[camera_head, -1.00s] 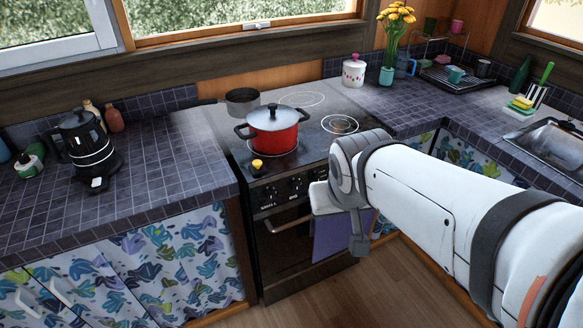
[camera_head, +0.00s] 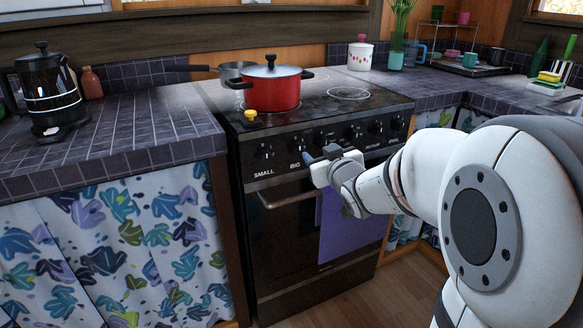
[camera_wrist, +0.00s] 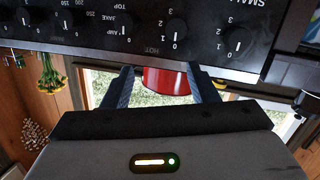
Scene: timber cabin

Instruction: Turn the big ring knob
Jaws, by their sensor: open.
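The stove front carries a row of dark knobs. The big ring knob (camera_head: 295,143) is second from the left, above a partly covered label that seems to read "BIG"; the knob left of it (camera_head: 264,151) is labelled "SMALL". In the wrist view, which looks upside down, the big ring knob (camera_wrist: 177,30) is ahead of the fingertips. My gripper (camera_head: 319,155) is in front of the panel, just right of and slightly below the big ring knob. In the wrist view my gripper (camera_wrist: 160,72) has its two dark fingers apart with nothing held between them.
A red pot (camera_head: 272,92) and a grey pan (camera_head: 236,70) stand on the cooktop. A yellow-topped item (camera_head: 250,115) sits at its front edge. A purple towel (camera_head: 345,220) hangs on the oven front beneath my gripper. A black kettle (camera_head: 50,90) stands on the left counter.

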